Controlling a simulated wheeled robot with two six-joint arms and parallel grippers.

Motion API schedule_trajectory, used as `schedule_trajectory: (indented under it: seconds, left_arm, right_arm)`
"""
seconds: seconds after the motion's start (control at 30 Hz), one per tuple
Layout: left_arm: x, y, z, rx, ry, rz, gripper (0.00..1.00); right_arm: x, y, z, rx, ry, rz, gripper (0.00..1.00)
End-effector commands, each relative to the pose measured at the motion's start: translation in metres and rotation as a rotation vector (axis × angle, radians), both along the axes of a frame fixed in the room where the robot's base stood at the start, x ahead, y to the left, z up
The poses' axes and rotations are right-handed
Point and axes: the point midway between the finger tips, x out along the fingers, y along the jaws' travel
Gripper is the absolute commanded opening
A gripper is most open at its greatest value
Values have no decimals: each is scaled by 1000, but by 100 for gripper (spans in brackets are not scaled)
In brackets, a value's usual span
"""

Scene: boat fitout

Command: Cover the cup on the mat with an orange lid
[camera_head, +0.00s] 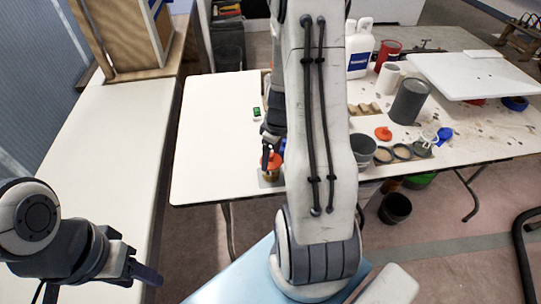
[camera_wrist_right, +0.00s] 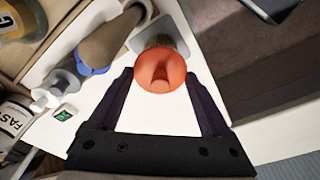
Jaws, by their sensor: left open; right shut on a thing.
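An orange lid (camera_head: 271,161) is between the fingers of my right gripper (camera_head: 270,148), at the near edge of the white table. In the right wrist view the lid (camera_wrist_right: 160,71) sits between the fingertips (camera_wrist_right: 157,77), its raised grip facing the camera. A brownish cup (camera_head: 270,174) shows just below the lid, on a small grey mat (camera_head: 264,183). The lid hides the cup's mouth, so I cannot tell whether it is fully seated. A second orange lid (camera_head: 383,133) lies farther right on the table. My left gripper (camera_head: 100,284) is open and empty at lower left.
A dark grey cup (camera_head: 363,150), several shallow round containers (camera_head: 402,152), a dark cylinder (camera_head: 409,101) and a white jug (camera_head: 359,48) stand to the right. A small device with green display (camera_head: 257,113) lies on the table. The table's left part is clear.

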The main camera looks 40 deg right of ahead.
Motion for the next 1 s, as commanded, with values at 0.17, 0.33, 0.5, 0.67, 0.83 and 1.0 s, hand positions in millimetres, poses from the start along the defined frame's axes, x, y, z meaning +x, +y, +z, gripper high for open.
schedule_trajectory:
  seconds: [0.17, 0.33, 0.5, 0.67, 0.83, 1.0]
  left_arm:
    - [0, 0, 0, 0, 0, 0, 50]
    - [0, 0, 0, 0, 0, 0, 50]
    - [0, 0, 0, 0, 0, 0, 50]
    - [0, 0, 0, 0, 0, 0, 50]
    - [0, 0, 4, 0, 0, 0, 50]
    - [0, 0, 12, 0, 0, 0, 50]
  right_arm:
    - [0, 0, 0, 0, 0, 0, 30]
    - [0, 0, 0, 0, 0, 0, 100]
    - [0, 0, 0, 0, 0, 0, 100]
    - [0, 0, 0, 0, 0, 0, 100]
    - [0, 0, 4, 0, 0, 0, 100]
    - [0, 0, 15, 0, 0, 1, 100]
